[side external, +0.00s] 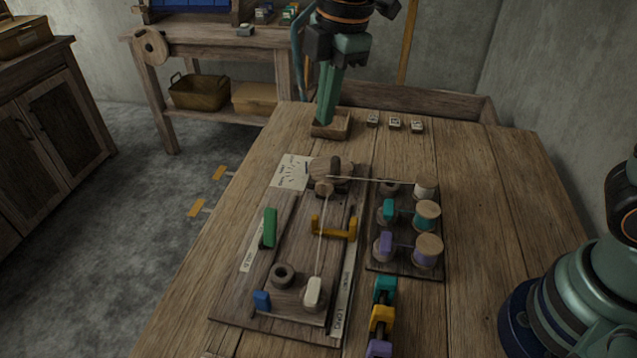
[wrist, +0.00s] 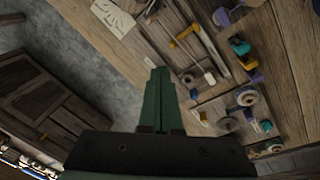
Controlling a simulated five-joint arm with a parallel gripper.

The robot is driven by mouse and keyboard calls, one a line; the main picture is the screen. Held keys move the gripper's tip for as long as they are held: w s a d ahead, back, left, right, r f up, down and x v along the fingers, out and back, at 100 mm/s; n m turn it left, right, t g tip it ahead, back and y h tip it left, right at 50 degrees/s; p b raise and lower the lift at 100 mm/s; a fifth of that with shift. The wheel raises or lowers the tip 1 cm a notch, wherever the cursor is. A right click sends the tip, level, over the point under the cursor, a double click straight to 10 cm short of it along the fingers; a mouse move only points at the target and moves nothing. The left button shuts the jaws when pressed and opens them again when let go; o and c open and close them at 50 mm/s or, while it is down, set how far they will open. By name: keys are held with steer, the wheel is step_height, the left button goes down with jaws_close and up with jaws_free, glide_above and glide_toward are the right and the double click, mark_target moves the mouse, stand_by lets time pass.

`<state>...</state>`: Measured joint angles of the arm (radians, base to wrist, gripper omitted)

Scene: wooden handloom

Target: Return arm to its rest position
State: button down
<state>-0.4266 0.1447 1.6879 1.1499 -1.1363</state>
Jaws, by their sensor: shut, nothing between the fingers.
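My gripper (side external: 327,112) is at the far end of the table in the side view, its green fingers pointing down and pressed together. Its tips appear over or at a small wooden block (side external: 330,130); I cannot tell whether they touch. In the wrist view the shut fingers (wrist: 160,75) show with nothing between them. The loom board (side external: 255,300) lies on the table nearer the camera, apart from my gripper. A pale thread runs across it to a cream shuttle-like piece (side external: 313,292).
A rack of spools (side external: 427,215) stands right of the board. Several coloured clips (side external: 382,320) lie at the front edge. Small labelled tiles (side external: 395,122) lie right of the block. A shelf bench (side external: 220,38) stands behind. The table's right side is mostly clear.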

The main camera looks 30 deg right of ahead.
steer(key=s+d+m+t, duration=0.2)
steer(key=s+d+m, duration=0.3)
steer(key=d+m, duration=0.4)
steer(key=s+d+m+t, duration=0.2)
steer(key=s+d+m, duration=0.4)
steer(key=d+m, duration=0.3)
steer(key=shift+h, duration=0.4)
